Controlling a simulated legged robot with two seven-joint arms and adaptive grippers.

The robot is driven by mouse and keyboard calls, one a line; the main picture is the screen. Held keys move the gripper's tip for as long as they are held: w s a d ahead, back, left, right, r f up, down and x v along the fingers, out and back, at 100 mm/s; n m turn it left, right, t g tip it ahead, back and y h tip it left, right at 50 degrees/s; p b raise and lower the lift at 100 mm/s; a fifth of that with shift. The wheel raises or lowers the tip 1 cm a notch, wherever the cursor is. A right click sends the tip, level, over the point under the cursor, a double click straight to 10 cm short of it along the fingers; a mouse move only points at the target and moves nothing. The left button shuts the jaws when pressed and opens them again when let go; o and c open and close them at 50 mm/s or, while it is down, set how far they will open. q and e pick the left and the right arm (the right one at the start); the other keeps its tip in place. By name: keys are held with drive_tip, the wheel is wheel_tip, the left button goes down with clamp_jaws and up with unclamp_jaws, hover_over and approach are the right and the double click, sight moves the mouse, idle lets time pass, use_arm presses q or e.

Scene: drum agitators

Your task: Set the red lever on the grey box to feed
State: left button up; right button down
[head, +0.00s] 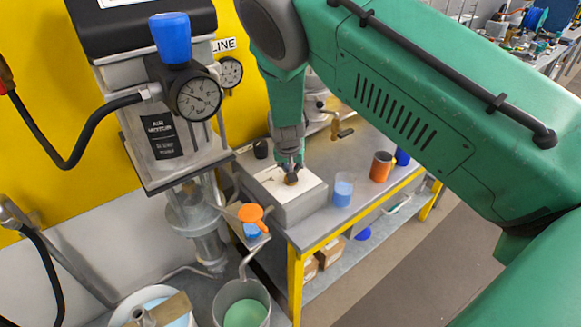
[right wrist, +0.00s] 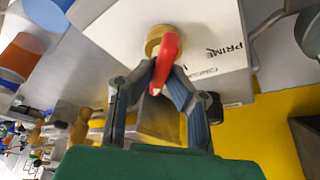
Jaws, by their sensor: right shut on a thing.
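The grey box (head: 303,210) with a white top stands on the workbench in the head view. Its white face (right wrist: 210,28) fills the upper part of the right wrist view, with the word PRIME and other small lettering. The red lever (right wrist: 168,52) sits on a brass-coloured hub (right wrist: 154,36) on this face. My right gripper (right wrist: 161,76) is shut on the lever, one finger on each side, and the lever's end points down between the fingers. In the head view my right gripper (head: 291,174) is over the box top and hides the lever. My left gripper is not in view.
A blue-filled beaker (head: 343,188) and an orange container (head: 381,166) stand right of the box.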

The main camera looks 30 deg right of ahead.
drive_tip(key=shift+s+a+f, duration=0.2)
drive_tip(key=shift+s+f, duration=0.1)
drive_tip(key=shift+f, duration=0.05)
drive_tip(key=c, duration=1.6)
unclamp_jaws()
drive_tip(key=shift+w+r, duration=0.15)
drive_tip(key=shift+r, duration=0.15)
drive_tip(key=v, duration=1.1)
drive_tip(key=shift+a+r, duration=0.1)
drive_tip(key=shift+r, duration=0.15)
